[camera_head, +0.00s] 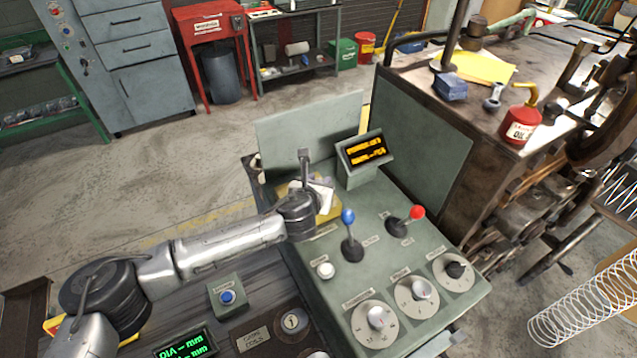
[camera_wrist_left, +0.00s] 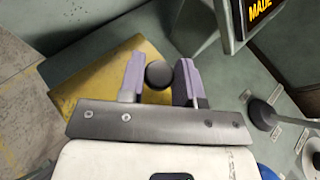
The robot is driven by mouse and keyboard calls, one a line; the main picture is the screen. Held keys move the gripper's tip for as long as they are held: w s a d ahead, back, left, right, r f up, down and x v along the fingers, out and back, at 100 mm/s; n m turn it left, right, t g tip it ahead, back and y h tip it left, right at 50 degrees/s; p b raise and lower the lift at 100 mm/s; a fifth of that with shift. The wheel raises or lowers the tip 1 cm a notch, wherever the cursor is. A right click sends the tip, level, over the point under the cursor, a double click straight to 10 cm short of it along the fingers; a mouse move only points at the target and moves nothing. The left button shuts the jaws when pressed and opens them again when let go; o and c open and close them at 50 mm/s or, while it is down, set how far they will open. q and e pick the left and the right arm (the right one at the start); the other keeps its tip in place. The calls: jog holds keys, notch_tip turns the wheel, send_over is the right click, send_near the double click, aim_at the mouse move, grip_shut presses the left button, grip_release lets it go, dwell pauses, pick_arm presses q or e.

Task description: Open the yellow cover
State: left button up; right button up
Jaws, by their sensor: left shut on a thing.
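The yellow cover (camera_head: 333,210) lies on the left back part of the green control console, largely hidden by my left gripper in the head view. It also shows under the fingers in the left wrist view (camera_wrist_left: 88,84). It looks closed and flat. A round black knob (camera_wrist_left: 159,74) stands over the cover. My left gripper (camera_wrist_left: 160,68) has its two pale purple fingers on either side of this knob and is shut on it. In the head view my left gripper (camera_head: 314,190) is over the cover. My right gripper is not in view.
A lit display box (camera_head: 362,152) stands close right of the cover. A blue-knobbed lever (camera_head: 349,220) and a red-knobbed lever (camera_head: 415,213) stand in front and to the right. A pale green upright panel (camera_head: 308,130) rises behind. Dials (camera_head: 375,322) line the front.

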pick_arm(q)
grip_shut()
jog(key=shift+a+r, duration=0.1)
jog(key=shift+s+a+r+n+t, duration=0.2)
jog(key=shift+a+r+n+t, duration=0.1)
jog(key=shift+r+t, duration=0.1)
jog(key=shift+s+a+r+n+t+h+b, duration=0.35)
jog(key=shift+a+r+n+t+h, duration=0.25)
jog(key=shift+a+h, duration=0.2)
jog(key=shift+s+a+r+n+t+h+b, duration=0.4)
jog(key=shift+a+r+n+t+b, duration=0.2)
jog(key=shift+a+t+b, duration=0.15)
jog(key=shift+s+a+r+n+t+h+b, duration=0.35)
jog(key=shift+a+r+n+t+b, duration=0.25)
jog(key=shift+a+b, duration=0.2)
